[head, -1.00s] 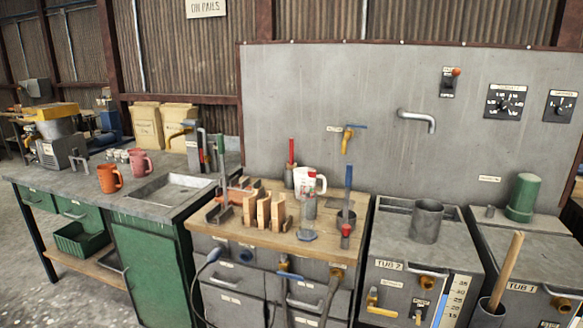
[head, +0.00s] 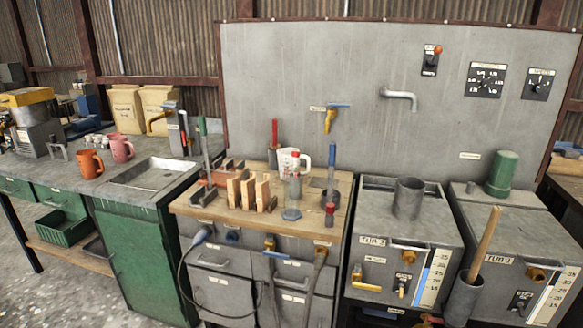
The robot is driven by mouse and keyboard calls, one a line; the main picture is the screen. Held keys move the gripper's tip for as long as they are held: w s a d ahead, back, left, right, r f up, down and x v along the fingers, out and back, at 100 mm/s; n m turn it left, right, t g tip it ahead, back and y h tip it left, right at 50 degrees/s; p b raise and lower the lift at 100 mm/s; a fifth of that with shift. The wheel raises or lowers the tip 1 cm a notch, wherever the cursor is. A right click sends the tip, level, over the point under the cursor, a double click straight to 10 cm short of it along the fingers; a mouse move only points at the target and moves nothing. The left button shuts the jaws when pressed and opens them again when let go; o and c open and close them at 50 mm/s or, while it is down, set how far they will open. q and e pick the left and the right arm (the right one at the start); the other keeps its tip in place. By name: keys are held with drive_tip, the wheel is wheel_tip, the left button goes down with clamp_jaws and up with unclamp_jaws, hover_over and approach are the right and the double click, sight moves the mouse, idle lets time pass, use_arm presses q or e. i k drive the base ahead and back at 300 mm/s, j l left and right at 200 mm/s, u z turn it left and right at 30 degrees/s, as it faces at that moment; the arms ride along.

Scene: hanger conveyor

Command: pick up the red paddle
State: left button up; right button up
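The red paddle, seen as an upright red handle (head: 274,133), stands at the back of the wooden-topped bench (head: 230,215), just left of a white measuring jug (head: 290,162). Its lower end goes into a dark holder and is hidden. A blue-handled tool (head: 331,160) stands in a dark pot to its right, and a green-handled one (head: 203,128) stands to its left. Neither of my grippers is in view.
Upright wooden blocks (head: 248,193), a clear bottle (head: 295,188) and a small red-topped item (head: 330,210) stand in front of the paddle. A sink counter (head: 120,198) is on the left.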

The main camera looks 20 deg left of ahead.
sight(273, 147)
drive_tip(key=i+j+z, duration=0.2)
drive_tip(key=i+j, duration=0.35)
drive_tip(key=i+j+z, duration=0.15)
drive_tip(key=i+j, duration=0.35)
drive_tip(key=j, duration=0.2)
